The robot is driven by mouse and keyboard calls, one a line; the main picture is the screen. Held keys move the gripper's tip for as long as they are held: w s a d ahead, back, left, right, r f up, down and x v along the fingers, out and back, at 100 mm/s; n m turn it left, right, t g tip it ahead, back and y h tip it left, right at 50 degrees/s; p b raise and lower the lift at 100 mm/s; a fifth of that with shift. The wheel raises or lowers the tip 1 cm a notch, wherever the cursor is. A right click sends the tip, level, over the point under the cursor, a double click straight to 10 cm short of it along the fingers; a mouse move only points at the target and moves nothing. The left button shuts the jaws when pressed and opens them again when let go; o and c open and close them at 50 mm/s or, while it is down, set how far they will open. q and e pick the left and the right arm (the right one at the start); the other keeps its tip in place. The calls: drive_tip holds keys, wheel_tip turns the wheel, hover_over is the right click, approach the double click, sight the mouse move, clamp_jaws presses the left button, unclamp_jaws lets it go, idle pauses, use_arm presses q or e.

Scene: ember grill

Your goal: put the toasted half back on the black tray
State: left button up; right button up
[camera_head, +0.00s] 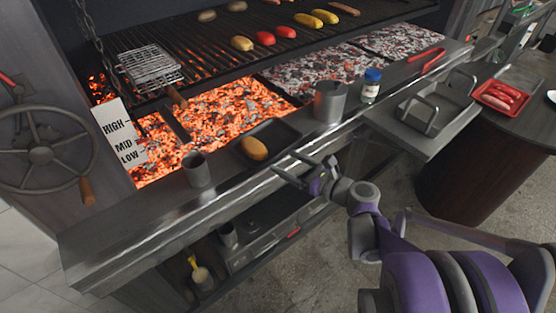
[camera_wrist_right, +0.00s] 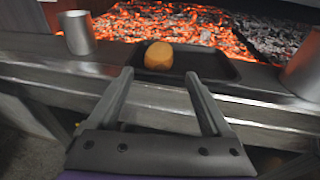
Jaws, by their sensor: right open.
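The toasted half (camera_head: 254,148) is a golden-brown piece lying at the near-left part of the small black tray (camera_head: 280,135). The tray rests on the metal ledge in front of the glowing coals. In the right wrist view the toasted half (camera_wrist_right: 159,56) sits on the black tray (camera_wrist_right: 215,66), just beyond and between my fingertips. My right gripper (camera_head: 286,163) is open and empty, just in front of the tray at the ledge's near side. It also shows in the right wrist view (camera_wrist_right: 159,76), apart from the toasted half. My left gripper is not in view.
A metal cup (camera_head: 196,169) stands left of the tray, and a larger metal canister (camera_head: 329,101) and a blue-lidded jar (camera_head: 371,86) stand right. The grill grate (camera_head: 210,55) holds vegetables and a wire basket (camera_head: 150,67). A red tray (camera_head: 497,95) of sausages is far right.

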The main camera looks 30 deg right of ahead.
drive_tip(key=s+a+f+n+g, duration=0.4)
drive_tip(key=s+a+n, duration=0.1)
drive_tip(key=a+n, duration=0.35)
drive_tip(key=s+a+f+n+g, duration=0.4)
drive_tip(key=a+n, duration=0.4)
drive_tip(key=n, duration=0.1)
drive_tip(key=s+f+n+g+h, duration=0.3)
drive_tip(key=s+n, duration=0.7)
drive_tip(key=n, duration=0.6)
drive_tip(key=shift+s+d+h, duration=0.15)
drive_tip(key=shift+s+h, duration=0.15)
drive_tip(key=shift+h, duration=0.2)
drive_tip(key=shift+r, duration=0.1)
